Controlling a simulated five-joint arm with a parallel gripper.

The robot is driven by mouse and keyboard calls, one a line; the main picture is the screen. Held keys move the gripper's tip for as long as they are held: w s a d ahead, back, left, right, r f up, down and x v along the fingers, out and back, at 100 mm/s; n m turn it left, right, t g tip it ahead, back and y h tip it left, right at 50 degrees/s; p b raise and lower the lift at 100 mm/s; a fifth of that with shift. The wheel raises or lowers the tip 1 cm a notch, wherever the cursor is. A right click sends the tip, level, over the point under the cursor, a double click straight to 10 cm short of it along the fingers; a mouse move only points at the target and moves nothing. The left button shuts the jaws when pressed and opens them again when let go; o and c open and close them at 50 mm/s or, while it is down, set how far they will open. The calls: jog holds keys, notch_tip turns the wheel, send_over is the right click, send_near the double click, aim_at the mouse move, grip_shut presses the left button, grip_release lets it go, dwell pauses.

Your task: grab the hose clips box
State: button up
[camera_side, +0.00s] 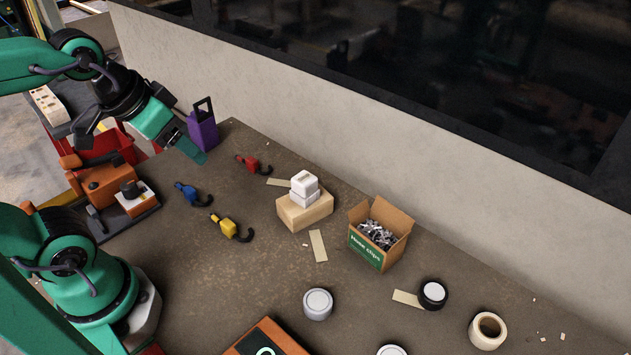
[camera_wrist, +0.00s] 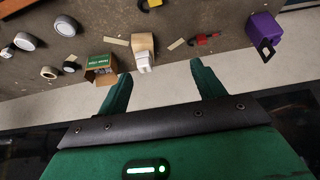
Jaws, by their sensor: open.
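The hose clips box (camera_side: 366,249) is an open cardboard box with a green label, filled with silvery metal clips. It stands on the brown bench toward the right in the side view. It also shows in the wrist view (camera_wrist: 101,75), left of my fingers. My gripper (camera_side: 194,149) is at the upper left in the side view, above the bench near the purple holder and well apart from the box. In the wrist view my gripper (camera_wrist: 160,85) has its two green fingers spread, with nothing held between them.
A wooden block (camera_side: 304,213) with white boxes on it stands left of the box. Red (camera_side: 253,164), blue (camera_side: 192,194) and yellow (camera_side: 230,228) hooked items lie farther left. The purple holder (camera_side: 203,130) is beside my gripper. Tape rolls (camera_side: 487,331) lie right. A wall (camera_side: 300,100) runs behind.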

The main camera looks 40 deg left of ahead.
jog(key=o, duration=0.7)
jog(key=m+g, duration=0.1)
jog(key=g, duration=0.5)
send_over(377, 230)
jog(key=f, duration=1.5)
jog(key=shift+a, duration=0.2)
jog(key=shift+d+f, duration=0.2)
jog(key=shift+f, duration=0.15)
